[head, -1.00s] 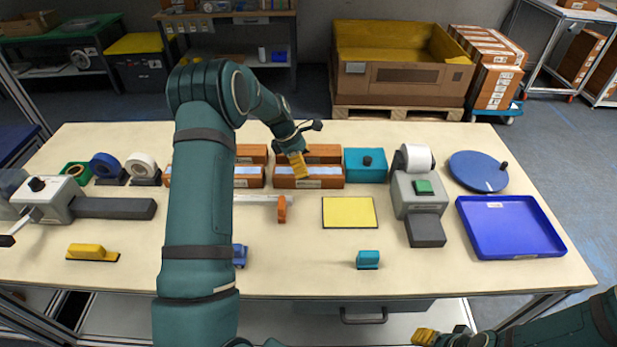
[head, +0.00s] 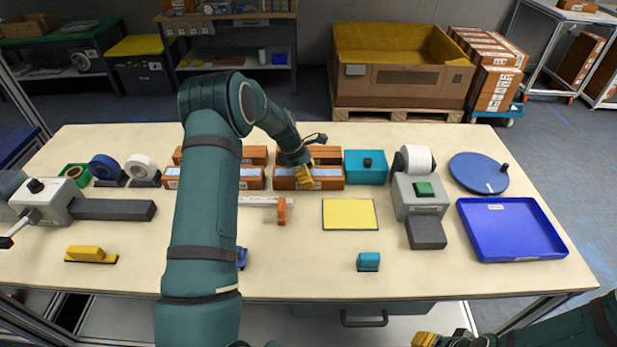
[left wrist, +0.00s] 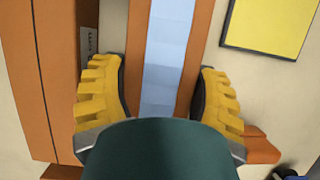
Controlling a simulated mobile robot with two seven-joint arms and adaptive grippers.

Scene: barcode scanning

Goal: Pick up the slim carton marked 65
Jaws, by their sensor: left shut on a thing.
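My left gripper (head: 307,180) is over the right carton of the front row on the table. In the left wrist view its two yellow fingers (left wrist: 163,95) press along both sides of a slim orange-brown carton (left wrist: 152,40) with a pale blue band along its top. The same carton shows in the head view (head: 333,183), partly hidden by the fingers. It appears to be at table level. No number can be read on it. My right gripper (head: 425,339) is at the bottom edge of the head view, cut off, away from the cartons.
Another brown carton (left wrist: 55,70) stands close beside the held one. A teal box (head: 366,167) stands to its right. A yellow mat (head: 349,214), a grey label printer (head: 418,194) and a blue tray (head: 511,230) lie further right.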

